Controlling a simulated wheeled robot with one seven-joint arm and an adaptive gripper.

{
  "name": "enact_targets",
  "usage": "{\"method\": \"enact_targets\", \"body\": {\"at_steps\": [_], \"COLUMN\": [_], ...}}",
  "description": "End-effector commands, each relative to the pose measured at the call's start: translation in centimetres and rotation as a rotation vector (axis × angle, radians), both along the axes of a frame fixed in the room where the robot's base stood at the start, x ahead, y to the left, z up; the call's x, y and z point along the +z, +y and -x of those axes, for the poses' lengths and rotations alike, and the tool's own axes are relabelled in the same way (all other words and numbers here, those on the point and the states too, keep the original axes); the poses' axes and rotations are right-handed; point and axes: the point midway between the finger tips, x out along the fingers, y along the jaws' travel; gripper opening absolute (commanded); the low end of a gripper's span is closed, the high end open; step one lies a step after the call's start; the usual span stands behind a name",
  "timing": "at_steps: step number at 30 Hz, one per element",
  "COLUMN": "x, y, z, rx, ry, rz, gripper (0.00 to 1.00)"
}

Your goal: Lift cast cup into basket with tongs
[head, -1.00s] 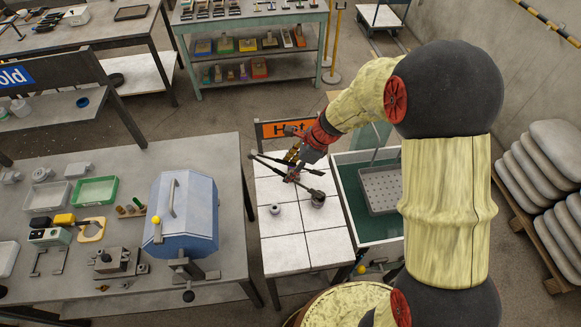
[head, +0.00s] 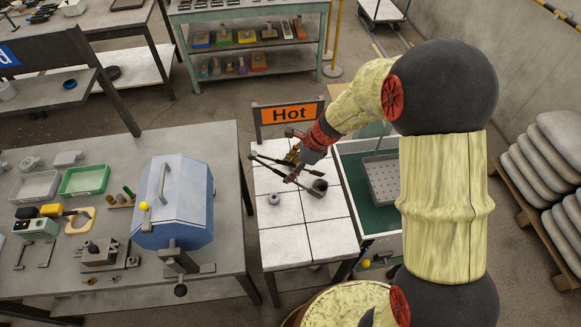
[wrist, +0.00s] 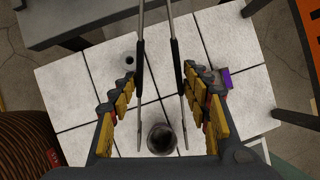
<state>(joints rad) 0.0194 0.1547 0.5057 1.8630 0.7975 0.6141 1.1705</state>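The cup (head: 320,186), dark and round, stands on the white tiled table. In the wrist view the cup (wrist: 160,138) sits between the lower ends of the tongs. The tongs (wrist: 179,66) are two long thin rods with dark thicker sections, spread in a narrow V. They also show in the head view (head: 268,166), reaching left across the table above the tiles. My gripper (wrist: 160,76) has one yellow-and-grey finger along the outside of each rod and appears shut on the tongs. Whether the tongs touch the cup is unclear. I see no clear basket of castings.
A small grey round part (head: 274,199) stands on the tiles. An orange "Hot" sign (head: 289,113) rises at the back edge. A green-lined bin with a grey perforated basket (head: 382,178) is to the right. A blue box-shaped device (head: 172,205) stands on the left bench.

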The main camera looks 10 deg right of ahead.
Motion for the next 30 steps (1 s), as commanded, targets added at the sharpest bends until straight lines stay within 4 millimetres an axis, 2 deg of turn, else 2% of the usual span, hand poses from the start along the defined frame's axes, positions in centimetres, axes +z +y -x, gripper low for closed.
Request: {"method": "enact_targets", "body": {"at_steps": [6, 17, 30], "x": [-1.5, -1.6, -1.6], "y": [0.0, 0.0, 0.0], "z": [0.0, 0.0, 0.0], "rx": [0.000, 0.001, 0.000], "ry": [-0.001, -0.002, -0.001], "rz": [0.000, 0.001, 0.000], "gripper": [0.45, 0.47, 0.22]}}
